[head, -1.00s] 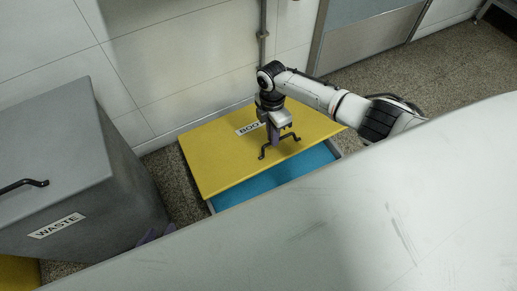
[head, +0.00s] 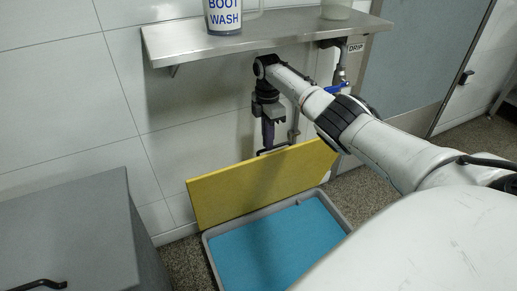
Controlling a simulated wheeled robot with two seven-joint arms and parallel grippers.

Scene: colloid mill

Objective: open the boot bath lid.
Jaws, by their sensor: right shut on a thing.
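The boot bath lid (head: 245,188) is a yellow panel, tilted up steeply at the back edge of the boot bath (head: 209,246). The bath is a grey tray with a blue inside (head: 275,248), which is largely uncovered. My right gripper (head: 268,146) is above the lid's upper edge, shut on the dark lid handle (head: 285,147), of which only part shows over the edge. The lid's label is not visible from here. My left gripper is not in view.
A steel shelf (head: 270,38) on the wall above my right gripper holds a jug labelled BOOT WASH (head: 226,14). A pipe with a blue-handled valve (head: 337,88) is at right. A grey waste bin (head: 75,225) stands at left.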

